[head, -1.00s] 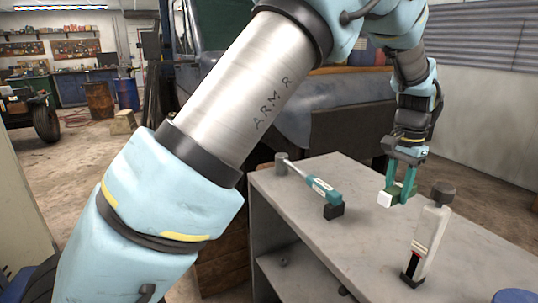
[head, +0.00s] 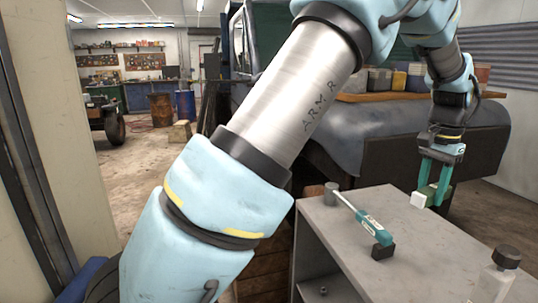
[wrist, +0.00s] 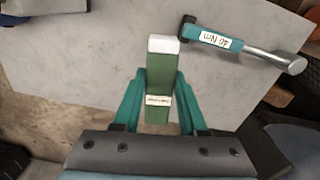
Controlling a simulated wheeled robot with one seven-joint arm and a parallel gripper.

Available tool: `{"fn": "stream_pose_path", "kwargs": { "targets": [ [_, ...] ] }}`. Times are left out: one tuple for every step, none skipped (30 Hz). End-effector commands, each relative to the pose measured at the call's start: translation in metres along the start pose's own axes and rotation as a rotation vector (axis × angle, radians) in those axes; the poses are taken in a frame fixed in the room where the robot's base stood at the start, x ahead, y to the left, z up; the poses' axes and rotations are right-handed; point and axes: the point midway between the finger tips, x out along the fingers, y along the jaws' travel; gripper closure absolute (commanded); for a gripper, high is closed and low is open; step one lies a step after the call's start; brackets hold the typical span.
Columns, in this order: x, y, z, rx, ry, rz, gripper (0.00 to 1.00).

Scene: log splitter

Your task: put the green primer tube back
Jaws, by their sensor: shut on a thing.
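My gripper (head: 433,184) is shut on the green primer tube (head: 437,198), a green block-like tube with a white end. In the head view it hangs in the air near the far edge of the grey bench (head: 425,257), with the white end pointing left. In the wrist view the tube (wrist: 160,85) lies between the two teal fingers (wrist: 160,103), white end away from the palm. A small pale label shows on it, too small to read.
A white tool with a dark knob (head: 495,281) stands at the right. Containers (head: 399,78) line the truck bed behind.

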Motion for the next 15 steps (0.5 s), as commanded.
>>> {"fn": "stream_pose_path", "kwargs": {
  "targets": [
    [0.012,-0.017,0.006,-0.036,-0.003,0.0,1.0],
    [0.018,-0.028,0.01,-0.058,-0.004,0.001,1.0],
    [0.028,-0.042,0.016,-0.089,-0.004,0.001,1.0],
    [0.034,-0.053,0.02,-0.114,-0.005,0.001,1.0],
    [0.042,-0.065,0.026,-0.141,-0.005,0.001,1.0],
    [0.053,-0.082,0.035,-0.18,-0.005,0.001,1.0],
    [0.061,-0.095,0.042,-0.211,-0.007,0.001,1.0],
    [0.069,-0.108,0.05,-0.241,-0.005,0.0,1.0],
    [0.08,-0.124,0.061,-0.282,-0.006,0.001,1.0],
    [0.088,-0.136,0.069,-0.313,-0.006,0.001,1.0],
    [0.096,-0.148,0.077,-0.344,-0.005,0.001,1.0],
    [0.105,-0.162,0.089,-0.383,-0.005,0.002,1.0],
    [0.113,-0.172,0.098,-0.412,-0.005,0.002,1.0],
    [0.12,-0.182,0.108,-0.441,-0.005,0.001,1.0],
    [0.129,-0.194,0.121,-0.48,-0.005,0.001,1.0]
  ]
}}
